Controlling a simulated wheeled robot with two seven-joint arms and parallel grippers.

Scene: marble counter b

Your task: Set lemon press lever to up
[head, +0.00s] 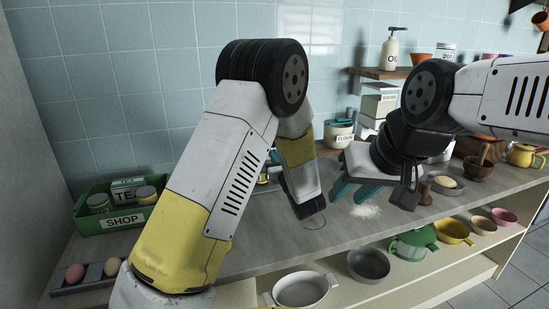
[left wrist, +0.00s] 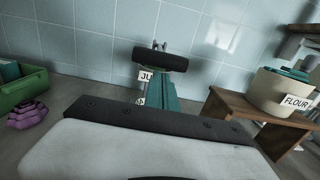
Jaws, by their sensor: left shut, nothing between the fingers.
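In the left wrist view, a dark cylindrical bar (left wrist: 160,60), which looks like the lemon press lever's grip, lies crosswise just past my left gripper (left wrist: 160,86). The left gripper's teal fingers are shut and empty; whether they touch the bar I cannot tell. A white label starting "JU" (left wrist: 146,76) shows beside the fingers; most of the press is hidden behind them. In the head view, my left arm covers most of that spot. My right gripper (head: 354,192) is open and empty over the counter, its teal fingers apart.
A green SHOP crate (head: 124,221) holds tins at the left. A flour pot (head: 338,133) stands on a wooden riser (left wrist: 233,107) at the right. Egg tray (head: 85,281) sits at the front left. White powder (head: 366,211) lies near my right gripper. A tiled wall rises behind.

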